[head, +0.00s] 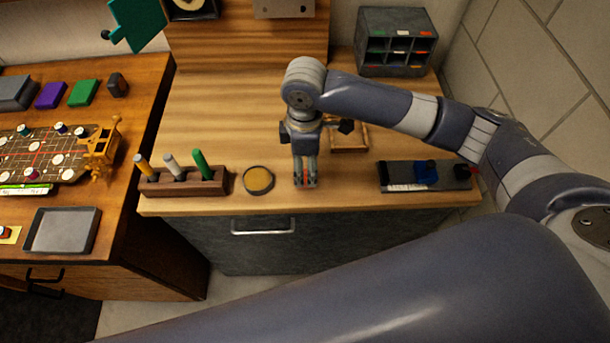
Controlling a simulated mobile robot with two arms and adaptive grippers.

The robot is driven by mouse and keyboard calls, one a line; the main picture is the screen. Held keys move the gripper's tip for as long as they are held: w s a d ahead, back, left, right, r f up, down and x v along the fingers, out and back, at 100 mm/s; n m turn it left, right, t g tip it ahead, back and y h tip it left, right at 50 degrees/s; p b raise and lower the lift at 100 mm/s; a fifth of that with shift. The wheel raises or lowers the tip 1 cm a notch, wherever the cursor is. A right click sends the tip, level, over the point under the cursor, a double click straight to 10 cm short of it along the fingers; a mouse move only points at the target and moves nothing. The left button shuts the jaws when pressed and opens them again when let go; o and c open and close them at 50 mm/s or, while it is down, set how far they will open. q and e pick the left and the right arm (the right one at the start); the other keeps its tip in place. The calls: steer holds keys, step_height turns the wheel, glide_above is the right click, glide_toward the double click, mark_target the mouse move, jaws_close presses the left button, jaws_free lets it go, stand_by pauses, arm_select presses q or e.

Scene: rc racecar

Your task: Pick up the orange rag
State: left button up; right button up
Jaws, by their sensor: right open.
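My right gripper (305,182) points down over the front part of the wooden worktop (400,208), near its front edge. Its fingers are open, close to the worktop. A small orange-red patch (306,175) shows between the fingers. It may be part of the orange rag, but the gripper covers most of that spot and I cannot tell its shape. No other orange cloth is clear in view. My left gripper is not in view.
Left of the gripper are a round tin (258,180) and a wooden holder (183,182) with coloured-handled tools. A small wooden tray (350,148) lies behind it to the right. A dark tray (400,177) with a blue item stands right. A grey organizer (394,42) stands at the back.

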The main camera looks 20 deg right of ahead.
mark_target(305, 176)
step_height(305, 176, down, 4)
steer(key=shift+w+d+f+p, duration=0.1)
steer(key=shift+p, duration=0.8)
steer(key=shift+f, duration=0.6)
steer(key=c, duration=1)
